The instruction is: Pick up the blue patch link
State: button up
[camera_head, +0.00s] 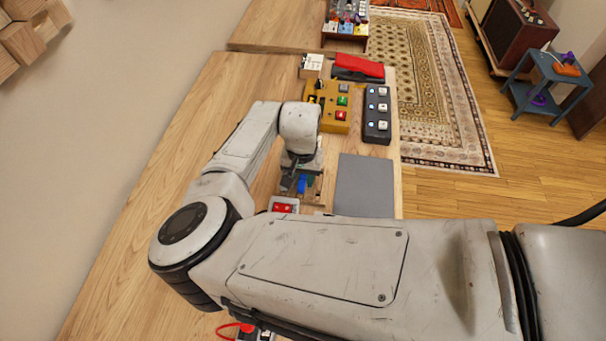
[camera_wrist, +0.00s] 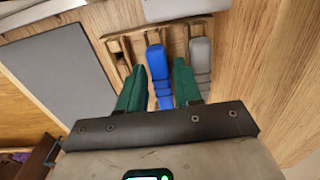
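The blue patch link (camera_wrist: 158,78) lies in the middle slot of a small wooden rack (camera_wrist: 115,43). In the wrist view, my gripper (camera_wrist: 158,64) is open, with one green finger on each side of the blue link. Narrow gaps show beside the link; whether the fingers reach down to its depth is unclear. In the head view, my gripper (camera_head: 301,184) is over the rack (camera_head: 313,197), and the blue link (camera_head: 302,185) shows partly between the fingers. A grey link (camera_wrist: 201,58) lies in the slot to the right in the wrist view. The left slot looks empty.
A flat grey mat (camera_head: 364,186) lies right of the rack on the wooden table (camera_head: 158,180). A yellow pedal (camera_head: 336,108) and a black switch box (camera_head: 377,115) stand behind. A red-topped box (camera_head: 283,206) is close in front. The table's left side is bare.

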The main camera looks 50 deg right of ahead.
jog(key=shift+f, duration=0.2)
grip_shut()
jog(key=shift+r, duration=0.15)
dwell(0.3)
